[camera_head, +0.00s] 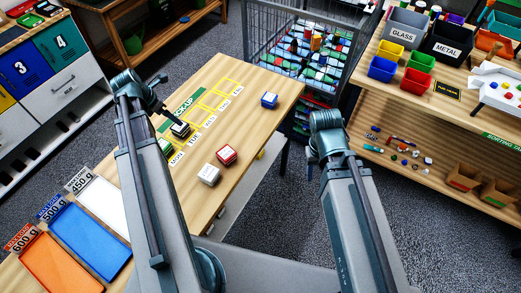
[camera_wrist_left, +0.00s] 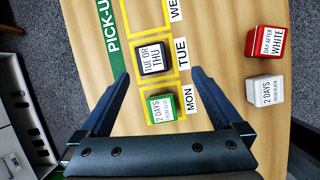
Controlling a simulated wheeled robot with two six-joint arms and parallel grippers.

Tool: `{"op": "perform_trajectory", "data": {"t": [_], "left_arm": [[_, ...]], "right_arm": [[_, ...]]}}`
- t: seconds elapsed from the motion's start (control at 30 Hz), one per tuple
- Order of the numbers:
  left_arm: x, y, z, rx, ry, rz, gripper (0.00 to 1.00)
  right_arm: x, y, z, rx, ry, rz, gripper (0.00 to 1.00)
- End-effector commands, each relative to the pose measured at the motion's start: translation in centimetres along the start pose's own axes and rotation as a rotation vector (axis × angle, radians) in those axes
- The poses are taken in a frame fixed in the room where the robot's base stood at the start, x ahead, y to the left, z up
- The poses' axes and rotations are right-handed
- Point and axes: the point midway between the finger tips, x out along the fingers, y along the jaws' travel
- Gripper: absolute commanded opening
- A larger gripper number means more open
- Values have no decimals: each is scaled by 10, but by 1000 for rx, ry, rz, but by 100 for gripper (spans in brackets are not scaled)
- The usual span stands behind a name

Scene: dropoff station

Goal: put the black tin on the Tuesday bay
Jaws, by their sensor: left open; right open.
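The black tin (camera_wrist_left: 154,66), with a white top reading "TUE OR THU", sits inside the yellow-outlined Tuesday bay (camera_wrist_left: 176,70) beside the TUE label. It also shows in the head view (camera_head: 180,130). My left gripper (camera_wrist_left: 161,75) is open above the bays, its fingertips apart on either side of the black tin's near end. I see no grip on the tin; whether the fingers touch it I cannot tell. My right gripper (camera_head: 312,166) is over the floor right of the table, mostly hidden behind its own wrist.
A green tin (camera_wrist_left: 162,108) stands in the Monday bay. A red tin (camera_head: 227,155), a white tin (camera_head: 208,174) and a blue tin (camera_head: 269,100) stand on the wooden table. Further bays lie empty. Orange, blue and white trays (camera_head: 77,240) lie at the near left.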

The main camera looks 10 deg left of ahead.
Motion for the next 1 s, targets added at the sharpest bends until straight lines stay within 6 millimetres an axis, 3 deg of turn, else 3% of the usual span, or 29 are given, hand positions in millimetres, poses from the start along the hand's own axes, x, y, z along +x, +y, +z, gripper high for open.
{"op": "perform_trajectory", "data": {"t": [0.2, 0.3, 0.43, 0.6, 0.8, 1.0], "left_arm": [[26, -111, 54, 691, 80, -110, 100], [34, -168, 70, 1073, 111, -177, 100], [39, -239, 81, 1567, 135, -273, 100], [38, -323, 80, 2190, 146, -416, 100], [31, -389, 69, 2740, 133, -573, 100], [27, -415, 62, 2991, 120, -658, 100]], "right_arm": [[0, 0, 0, 0, 0, 0, 50], [0, 0, 0, 0, 0, 0, 50], [0, 0, 0, 0, 0, 0, 50], [0, 0, 0, 0, 0, 0, 50], [0, 0, 0, 0, 0, 0, 50], [0, 0, 0, 0, 0, 0, 50]]}}
